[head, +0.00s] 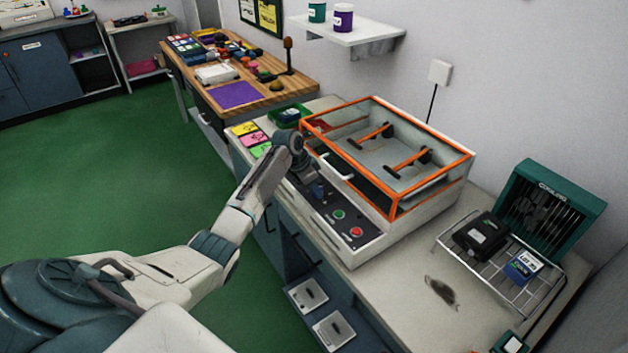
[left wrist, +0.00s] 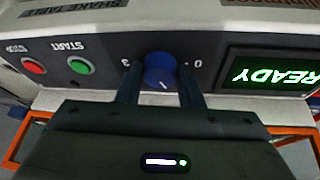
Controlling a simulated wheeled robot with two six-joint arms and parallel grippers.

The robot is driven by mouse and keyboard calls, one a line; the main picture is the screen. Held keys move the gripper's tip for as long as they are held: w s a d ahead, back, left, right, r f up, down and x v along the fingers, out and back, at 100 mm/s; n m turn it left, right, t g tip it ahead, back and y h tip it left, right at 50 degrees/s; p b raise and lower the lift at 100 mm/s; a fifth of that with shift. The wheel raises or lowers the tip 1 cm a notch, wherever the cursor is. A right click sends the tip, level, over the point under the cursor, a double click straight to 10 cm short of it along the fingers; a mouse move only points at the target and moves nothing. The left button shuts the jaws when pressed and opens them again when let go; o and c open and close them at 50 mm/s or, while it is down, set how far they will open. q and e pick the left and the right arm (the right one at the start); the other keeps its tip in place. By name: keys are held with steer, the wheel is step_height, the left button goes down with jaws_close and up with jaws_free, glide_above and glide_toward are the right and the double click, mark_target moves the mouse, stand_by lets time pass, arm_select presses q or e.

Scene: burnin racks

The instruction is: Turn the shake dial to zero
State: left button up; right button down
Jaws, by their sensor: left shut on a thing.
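The shake dial is a blue round knob (left wrist: 160,72) on the dark front panel of the shake table (head: 350,250). In the left wrist view, which is upside down, a 3 is printed left of the knob and a 0 right of it. A short white pointer line on the knob points down in that picture, slightly to the right, between the two marks. My left gripper (left wrist: 159,66) is shut on the knob, one dark finger on each side. In the head view, the knob (head: 317,189) shows small below the gripper. My right gripper is not in view.
The panel has a green START button (head: 339,214), a red STOP button (head: 356,232) and a screen (left wrist: 270,72) reading READY. An orange-framed clear lid (head: 436,188) covers the shaker behind the panel. A wire rack (head: 520,300) with two boxes stands at right.

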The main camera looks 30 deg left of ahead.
arm_select(q)
steer(key=n+p, duration=0.2)
steer(key=n+y+p, duration=0.1)
steer(key=n+p, duration=0.1)
steer(key=n+t+y+p, duration=0.1)
steer(key=n+p, duration=0.1)
steer(key=shift+s+d+r+n, duration=0.1)
steer(key=shift+d+r+n, duration=0.2)
steer(key=shift+d+r, duration=0.05)
steer(key=shift+f+n+y+p, duration=0.1)
steer(key=shift+n+y+p, duration=0.6)
steer(key=shift+n, duration=0.5)
steer(key=shift+d+f+n+y+p, duration=0.15)
steer(key=shift+n+y+p, duration=0.25)
steer(key=shift+n, duration=0.8)
steer(key=o, duration=1)
steer(key=shift+c, duration=0.2)
steer(key=b+v, duration=0.3)
steer(key=v, duration=0.7)
steer(key=shift+r+n, duration=0.3)
steer(key=shift+r, duration=0.1)
steer(key=shift+s+d, duration=0.1)
steer(key=shift+d, duration=0.05)
